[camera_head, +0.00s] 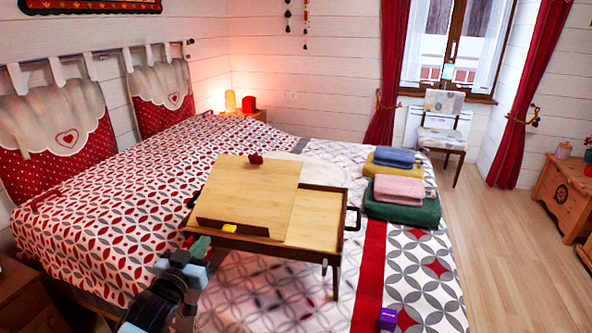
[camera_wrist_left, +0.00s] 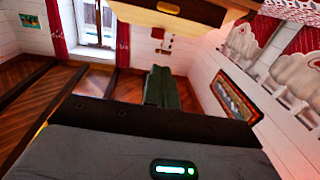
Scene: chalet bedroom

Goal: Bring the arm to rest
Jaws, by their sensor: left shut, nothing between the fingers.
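My left arm comes in at the bottom of the head view, and its left gripper (camera_head: 190,258) is shut and empty. It is beside the near left side of a wooden bed tray (camera_head: 308,234) with a tilted top (camera_head: 242,188). Small green and red shapes show close to the fingertips; I cannot tell whether they touch them. The left wrist view shows a dark grey body with a lit green indicator at the bottom, and no clear fingertips. My right gripper is not in view.
The tray stands on a patterned bed (camera_head: 130,223). A yellow block (camera_head: 229,228) and a red block (camera_head: 256,159) are on the tray. Folded towels (camera_head: 399,189) lie to its right. A purple cube (camera_head: 388,319) is at the bottom. Wooden floor (camera_head: 510,270) is free at the right.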

